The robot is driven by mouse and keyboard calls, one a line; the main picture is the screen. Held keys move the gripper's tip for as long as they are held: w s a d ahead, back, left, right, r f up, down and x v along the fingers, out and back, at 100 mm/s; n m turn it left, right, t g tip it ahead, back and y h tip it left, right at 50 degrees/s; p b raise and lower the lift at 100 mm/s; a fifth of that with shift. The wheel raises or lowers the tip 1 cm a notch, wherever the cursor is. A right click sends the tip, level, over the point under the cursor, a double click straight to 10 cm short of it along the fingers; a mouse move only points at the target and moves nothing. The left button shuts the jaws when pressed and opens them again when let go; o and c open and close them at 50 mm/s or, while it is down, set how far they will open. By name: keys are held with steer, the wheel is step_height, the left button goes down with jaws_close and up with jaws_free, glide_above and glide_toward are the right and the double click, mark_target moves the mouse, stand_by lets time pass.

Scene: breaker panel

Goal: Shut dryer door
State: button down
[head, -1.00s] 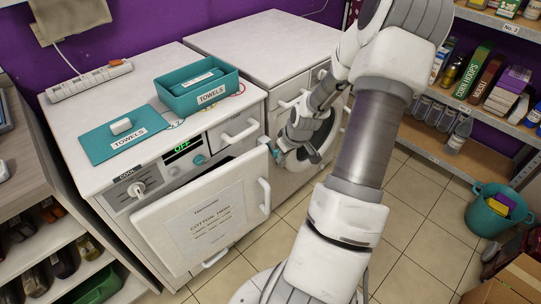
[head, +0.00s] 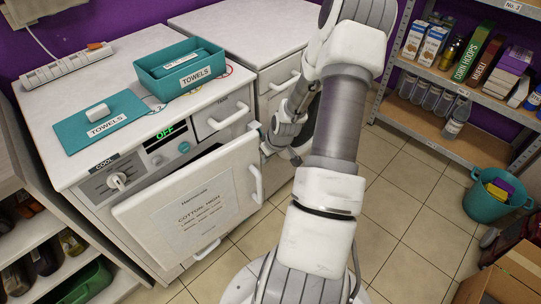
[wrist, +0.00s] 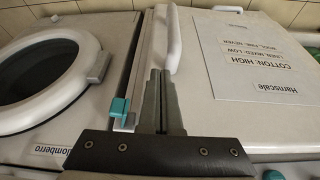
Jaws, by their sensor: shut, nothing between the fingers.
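The dryer door (head: 190,205) is a white panel with a printed label, standing ajar on the front of the dryer (head: 75,170). A dark gap shows behind its upper edge. Its white handle (head: 256,184) is on the right side. In the wrist view, the door (wrist: 250,85) fills the right side and its handle (wrist: 174,40) stands just beyond my fingers. My gripper (wrist: 160,78) is shut and empty, with its fingertips close to the door's handle-side edge. I cannot tell whether they touch it. In the head view my fingertips are mostly hidden.
A second white machine (head: 250,35) stands right of the dryer; its round door (wrist: 45,70) shows in the wrist view. A teal towel bin (head: 180,75) and teal board (head: 100,122) lie on the dryer top. Shelves (head: 440,145) and a teal bucket (head: 490,205) are right. Floor between is clear.

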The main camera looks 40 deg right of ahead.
mark_target(255, 143)
steer(key=shift+w+d+r+b, duration=0.1)
steer(key=shift+w+b, duration=0.05)
steer(key=shift+w, duration=0.85)
steer(key=shift+w+r+b, duration=0.1)
steer(key=shift+w+b, duration=0.05)
steer(key=shift+w, duration=0.8)
steer(key=shift+w+d+n, duration=0.1)
steer(key=shift+w+n, duration=0.3)
steer(key=shift+w, duration=1.25)
steer(key=shift+s, duration=0.15)
